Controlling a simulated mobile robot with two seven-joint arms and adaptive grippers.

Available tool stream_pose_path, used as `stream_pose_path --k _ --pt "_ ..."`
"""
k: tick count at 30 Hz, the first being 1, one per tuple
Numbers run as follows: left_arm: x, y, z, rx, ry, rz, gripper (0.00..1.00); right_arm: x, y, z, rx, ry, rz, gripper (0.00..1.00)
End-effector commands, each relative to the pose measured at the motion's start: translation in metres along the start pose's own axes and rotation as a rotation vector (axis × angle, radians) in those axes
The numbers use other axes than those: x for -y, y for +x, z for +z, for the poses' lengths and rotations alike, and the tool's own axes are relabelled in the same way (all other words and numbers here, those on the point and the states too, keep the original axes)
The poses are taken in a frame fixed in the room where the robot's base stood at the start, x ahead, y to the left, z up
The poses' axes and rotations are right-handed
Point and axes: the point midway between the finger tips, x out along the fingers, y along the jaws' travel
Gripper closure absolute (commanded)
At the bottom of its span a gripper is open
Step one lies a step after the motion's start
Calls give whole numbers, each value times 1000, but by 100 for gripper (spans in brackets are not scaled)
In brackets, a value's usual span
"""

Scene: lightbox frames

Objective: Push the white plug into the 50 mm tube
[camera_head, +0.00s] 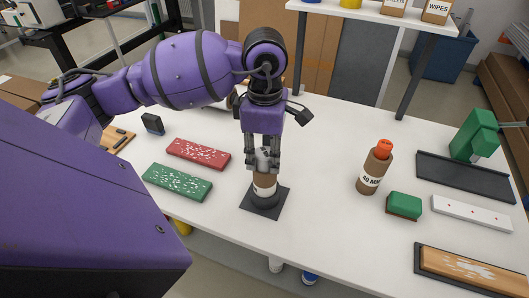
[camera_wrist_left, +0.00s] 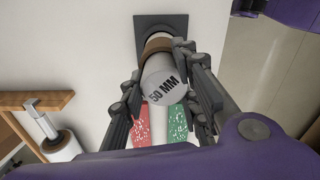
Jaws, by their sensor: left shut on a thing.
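The brown tube (camera_head: 265,180) with a white band stands upright in a dark holder with a square base plate (camera_head: 250,207). My left gripper (camera_head: 263,163) points down right over it, shut on the pale plug (camera_head: 265,154). In the left wrist view, a pale round face marked "50 MM" (camera_wrist_left: 163,86) lies between the fingers, with the brown tube wall (camera_wrist_left: 158,45) and dark base (camera_wrist_left: 150,22) beyond it. The plug is in line with the tube's top. The fingers hide the rim, so I cannot tell how deep the plug sits. My right gripper is not in view.
A brown bottle-like tube with an orange plug (camera_head: 371,178) stands to the right, near a green block (camera_head: 404,205). Red (camera_head: 198,153) and green (camera_head: 177,182) speckled boards lie left. Dark trays (camera_head: 465,178) lie far right. The table between holder and orange-plugged tube is clear.

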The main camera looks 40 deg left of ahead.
Motion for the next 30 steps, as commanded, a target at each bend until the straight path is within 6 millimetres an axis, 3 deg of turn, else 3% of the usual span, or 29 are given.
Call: stream_pose_path --k 22,23,26,30 --pt "1 18 0 -3 -2 -7 98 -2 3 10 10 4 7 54" --pt "2 18 -1 -3 -2 -8 67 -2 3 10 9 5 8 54" --pt "2 20 -1 -3 -2 -11 54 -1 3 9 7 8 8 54" --pt "2 20 -1 -4 -2 -12 52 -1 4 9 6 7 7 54"
